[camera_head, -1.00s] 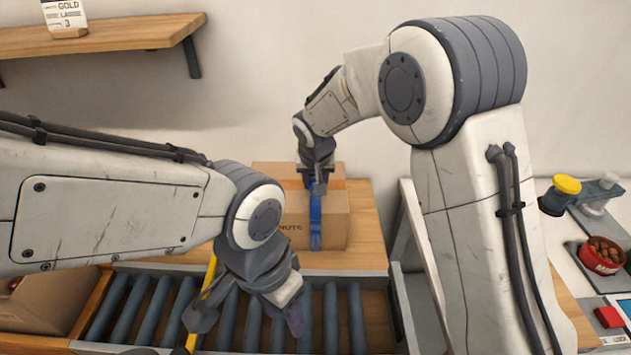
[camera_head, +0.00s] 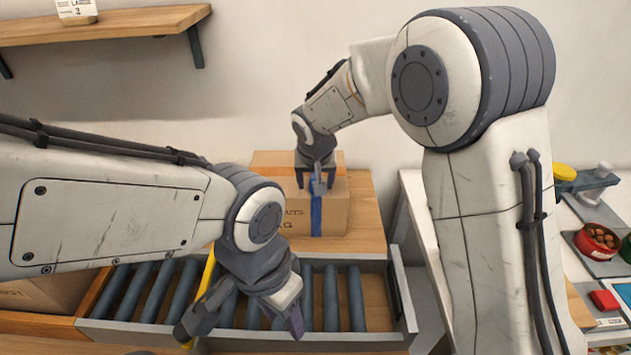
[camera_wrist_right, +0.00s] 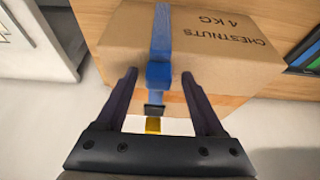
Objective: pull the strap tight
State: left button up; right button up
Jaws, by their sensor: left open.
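A brown cardboard box (camera_head: 334,212) stands on the wooden top beyond the rollers. A blue strap (camera_head: 316,213) runs down its near face. In the right wrist view the strap (camera_wrist_right: 161,35) crosses the printed box (camera_wrist_right: 215,45) to a blue and dark buckle (camera_wrist_right: 157,78), with a yellow piece (camera_wrist_right: 153,125) below. My right gripper (camera_head: 317,185) is at the box. Its fingers (camera_wrist_right: 160,95) are spread apart either side of the buckle, with visible gaps. My left gripper (camera_head: 243,325) is open and empty over the rollers, nearer than the box.
A roller conveyor (camera_head: 312,290) with a metal frame lies in front of the box. A yellow bar (camera_head: 206,275) is partly behind my left gripper. A red bowl of chestnuts (camera_head: 597,240) and a red block (camera_head: 603,300) are at the right. A wooden shelf (camera_head: 130,22) is at upper left.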

jog(key=v, duration=1)
jog(key=shift+r+b, duration=0.25)
jog(key=shift+b, duration=0.1)
jog(key=shift+s, duration=0.15)
jog(key=s+d+f+n+g, duration=0.1)
jog(key=s+f+n, duration=0.1)
jog(key=s, duration=0.7)
jog(key=s+d+f+n+g, duration=0.2)
jog(key=s+n, duration=0.1)
jog(key=s, duration=0.7)
jog(key=s+d+f+n+g+y, duration=0.1)
jog(key=s+d+f+n, duration=0.1)
jog(key=s, duration=0.8)
jog(key=shift+g+p, duration=0.3)
jog(key=shift+p, duration=0.05)
jog(key=shift+f, duration=0.1)
